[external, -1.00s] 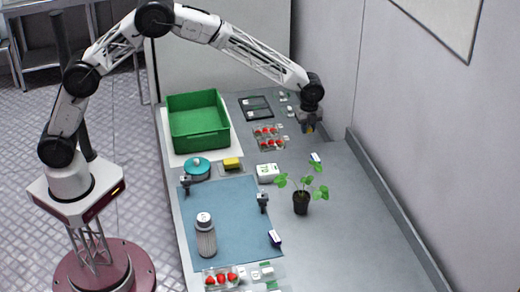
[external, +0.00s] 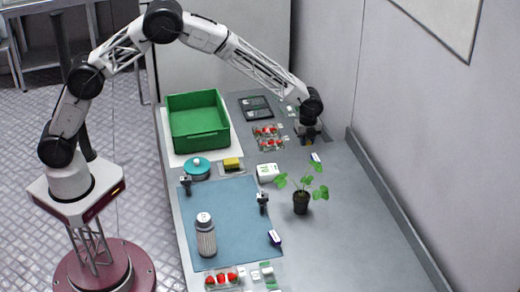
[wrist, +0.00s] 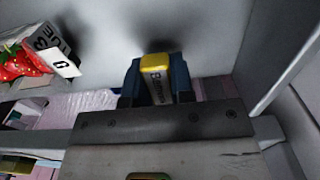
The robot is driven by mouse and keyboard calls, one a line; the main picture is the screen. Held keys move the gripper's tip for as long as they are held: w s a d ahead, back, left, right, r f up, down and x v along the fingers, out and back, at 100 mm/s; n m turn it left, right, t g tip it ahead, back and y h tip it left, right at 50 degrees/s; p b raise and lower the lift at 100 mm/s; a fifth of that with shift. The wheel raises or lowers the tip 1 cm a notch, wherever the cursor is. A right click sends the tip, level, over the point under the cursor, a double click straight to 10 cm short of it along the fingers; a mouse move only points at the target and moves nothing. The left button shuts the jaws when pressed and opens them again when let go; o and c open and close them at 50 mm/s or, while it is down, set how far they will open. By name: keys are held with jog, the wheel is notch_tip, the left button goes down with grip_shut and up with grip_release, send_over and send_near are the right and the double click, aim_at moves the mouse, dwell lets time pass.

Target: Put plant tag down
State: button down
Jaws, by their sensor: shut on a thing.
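My gripper (external: 308,141) is low over the grey bench at the back right, near the wall. In the wrist view my gripper (wrist: 157,88) is shut on the plant tag (wrist: 155,68), a small block with a yellow top and a pale lettered face. The tag stands upright between the two dark blue fingers. Its lower end is hidden, so I cannot tell whether it touches the bench. In the external view the gripper hides most of it.
A strawberry tray (external: 268,139) is left of the gripper; berries (wrist: 18,64) and a printed label (wrist: 55,50) show in the wrist view. A small white-and-dark item (external: 315,157) lies in front. A potted plant (external: 301,202) is nearer. Bench to the right is clear.

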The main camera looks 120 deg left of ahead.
jog(key=shift+f, duration=0.3)
jog(key=shift+f, duration=0.1)
jog(key=c, duration=1)
grip_release()
notch_tip(320, 180, up, 12)
jog(key=shift+r, duration=0.15)
dwell(0.7)
